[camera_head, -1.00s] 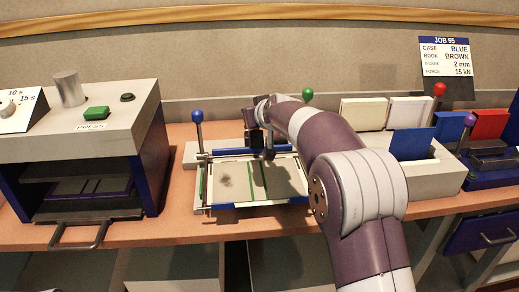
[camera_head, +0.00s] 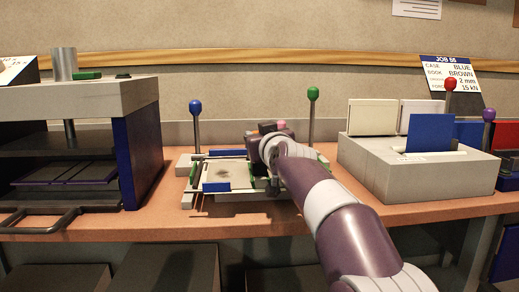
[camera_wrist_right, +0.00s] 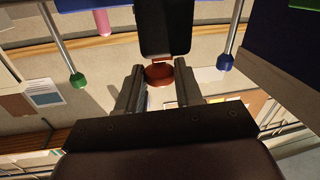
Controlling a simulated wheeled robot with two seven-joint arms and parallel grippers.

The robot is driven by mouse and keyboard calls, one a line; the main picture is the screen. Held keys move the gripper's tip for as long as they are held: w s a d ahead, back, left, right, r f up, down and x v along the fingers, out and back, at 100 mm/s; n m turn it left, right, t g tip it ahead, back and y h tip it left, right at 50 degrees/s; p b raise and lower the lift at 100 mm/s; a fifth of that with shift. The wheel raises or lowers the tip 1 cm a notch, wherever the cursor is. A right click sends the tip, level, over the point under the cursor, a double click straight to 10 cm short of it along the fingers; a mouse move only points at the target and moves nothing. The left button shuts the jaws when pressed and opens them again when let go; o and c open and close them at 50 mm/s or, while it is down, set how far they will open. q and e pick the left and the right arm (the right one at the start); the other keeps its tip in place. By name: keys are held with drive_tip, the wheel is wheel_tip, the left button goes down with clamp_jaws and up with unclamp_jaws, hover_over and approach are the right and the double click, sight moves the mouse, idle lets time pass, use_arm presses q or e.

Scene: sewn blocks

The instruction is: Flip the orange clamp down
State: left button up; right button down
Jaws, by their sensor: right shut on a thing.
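The orange clamp (camera_wrist_right: 159,75) shows in the right wrist view as a rounded orange-brown piece between the two fingers of my right gripper (camera_wrist_right: 160,88). The gripper is shut on it. A black flat part (camera_wrist_right: 164,28) stands just beyond it. In the head view my right gripper (camera_head: 268,140) is at the right half of the white fixture (camera_head: 237,197), and my wrist hides the clamp there. A pale panel with a dark smudge (camera_head: 226,174) lies in the fixture, with a blue bar (camera_head: 216,187) at its front. My left gripper is not in view.
A blue-knobbed post (camera_head: 195,107) and a green-knobbed post (camera_head: 313,94) rise behind the fixture. A grey press (camera_head: 80,97) stands at left. A grey rack (camera_head: 415,172) with upright panels and a red-knobbed post (camera_head: 450,84) stand at right. Bare bench (camera_head: 165,225) shows in front.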

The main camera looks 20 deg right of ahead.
drive_tip(key=shift+f, duration=0.4)
drive_tip(key=shift+w+f, duration=0.1)
drive_tip(key=shift+f, duration=0.05)
drive_tip(key=c, duration=0.7)
unclamp_jaws()
drive_tip(key=shift+c, duration=0.2)
drive_tip(key=shift+r, duration=0.2)
drive_tip(key=s+a+b, duration=0.1)
drive_tip(key=s+b, duration=0.2)
drive_tip(key=s, duration=0.9)
drive_tip(key=shift+s+r, duration=0.2)
drive_tip(key=shift+s, duration=0.2)
